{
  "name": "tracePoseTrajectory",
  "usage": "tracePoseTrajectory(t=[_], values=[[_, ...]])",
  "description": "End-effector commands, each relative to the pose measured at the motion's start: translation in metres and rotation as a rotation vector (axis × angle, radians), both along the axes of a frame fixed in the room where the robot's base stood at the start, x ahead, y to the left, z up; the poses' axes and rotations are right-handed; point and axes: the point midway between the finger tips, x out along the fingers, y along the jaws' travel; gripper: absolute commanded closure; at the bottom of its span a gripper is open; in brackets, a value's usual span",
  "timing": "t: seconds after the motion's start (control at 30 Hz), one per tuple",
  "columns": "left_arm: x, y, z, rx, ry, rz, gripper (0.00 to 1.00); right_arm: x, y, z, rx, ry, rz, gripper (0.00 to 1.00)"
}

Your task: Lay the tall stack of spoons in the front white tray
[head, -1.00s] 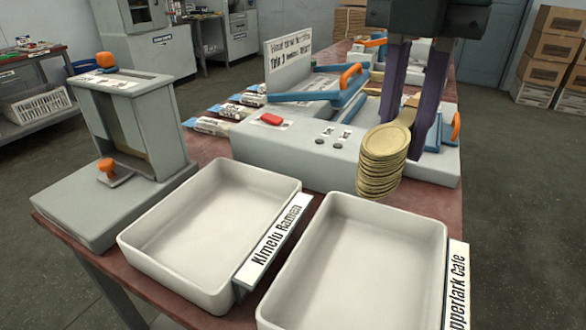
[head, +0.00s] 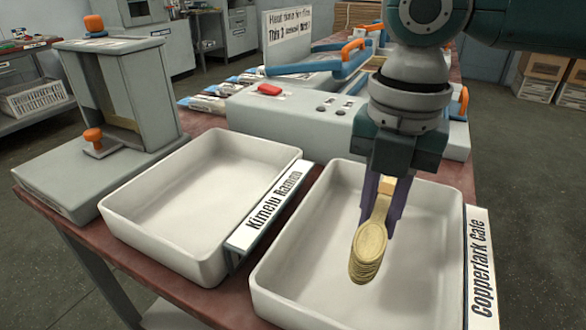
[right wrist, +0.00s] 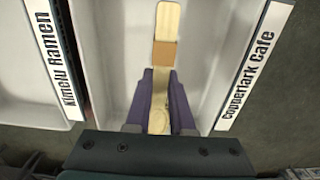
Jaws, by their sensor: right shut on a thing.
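My right gripper (head: 380,208) is shut on the stack of wooden spoons (head: 369,250), with a purple finger on each side of it. The stack hangs tilted over the white tray labelled Copperlark Cafe (head: 290,262), bowls towards the near side. Whether it touches the tray floor I cannot tell. In the right wrist view, the spoon stack (right wrist: 168,22) runs between the fingers (right wrist: 161,80), with a tan band across it. The white tray labelled Kimelu Ramen (head: 150,240) stands to the left and is empty. My left gripper is out of view.
A grey press frame with orange knobs (head: 93,135) stands at the left of the table. Behind the trays is a grey machine with a red button (head: 270,89) and blue levers with orange grips (head: 352,46). The tray walls and name plates stand close together.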

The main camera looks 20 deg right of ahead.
Motion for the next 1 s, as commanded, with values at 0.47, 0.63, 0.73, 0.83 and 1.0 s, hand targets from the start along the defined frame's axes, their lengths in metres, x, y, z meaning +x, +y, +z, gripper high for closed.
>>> tracePoseTrajectory(t=[0.47,0.63,0.73,0.83,1.0], values=[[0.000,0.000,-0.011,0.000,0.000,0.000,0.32,0.000,0.000,-0.043,-0.001,-0.001,0.000,1.00],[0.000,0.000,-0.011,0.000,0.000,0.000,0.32,0.000,0.000,-0.045,-0.001,0.001,0.000,1.00],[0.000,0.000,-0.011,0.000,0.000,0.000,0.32,0.000,0.000,-0.045,-0.001,0.000,0.000,0.70],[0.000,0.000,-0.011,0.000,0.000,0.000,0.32,0.000,0.000,-0.044,-0.001,0.000,0.000,0.59],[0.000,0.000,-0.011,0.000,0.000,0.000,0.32,0.000,0.000,-0.044,-0.001,0.000,0.000,0.49]])
